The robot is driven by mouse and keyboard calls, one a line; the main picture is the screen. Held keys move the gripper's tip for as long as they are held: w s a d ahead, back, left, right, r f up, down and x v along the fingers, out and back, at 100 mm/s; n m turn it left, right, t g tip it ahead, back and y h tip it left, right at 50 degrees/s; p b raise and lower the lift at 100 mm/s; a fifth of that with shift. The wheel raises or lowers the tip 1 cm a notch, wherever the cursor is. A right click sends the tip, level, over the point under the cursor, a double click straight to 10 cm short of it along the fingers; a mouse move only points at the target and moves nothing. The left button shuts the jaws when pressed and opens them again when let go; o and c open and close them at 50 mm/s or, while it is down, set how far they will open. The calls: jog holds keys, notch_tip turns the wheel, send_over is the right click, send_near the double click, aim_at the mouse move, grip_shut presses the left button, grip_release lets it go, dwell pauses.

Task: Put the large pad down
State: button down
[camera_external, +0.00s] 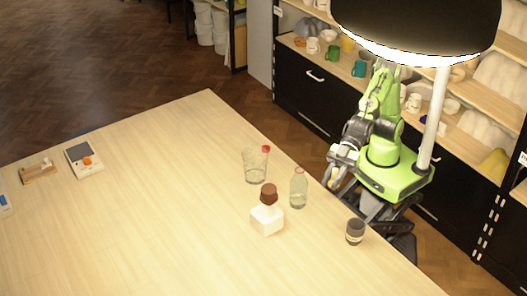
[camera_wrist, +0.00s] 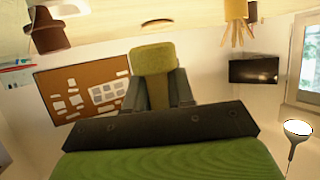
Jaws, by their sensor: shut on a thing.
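In the wrist view, which looks upside down, an olive-green block-like pad (camera_wrist: 153,58) sits between the two dark fingers of my gripper (camera_wrist: 157,88). My gripper is shut on it. In the external view my gripper (camera_external: 338,170) is at the right edge of the pale wooden table (camera_external: 150,215). The pad cannot be made out there.
A scale (camera_external: 84,160) and a wooden item (camera_external: 38,171) lie far left. The table's middle is clear.

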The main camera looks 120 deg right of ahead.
aim_at(327, 224)
notch_tip(327, 224, down, 16)
jog(key=b, duration=0.2)
jog(key=shift+r+b, duration=0.15)
jog(key=shift+b, duration=0.2)
jog(key=c, duration=1.1)
grip_release()
jog(key=shift+o, duration=0.6)
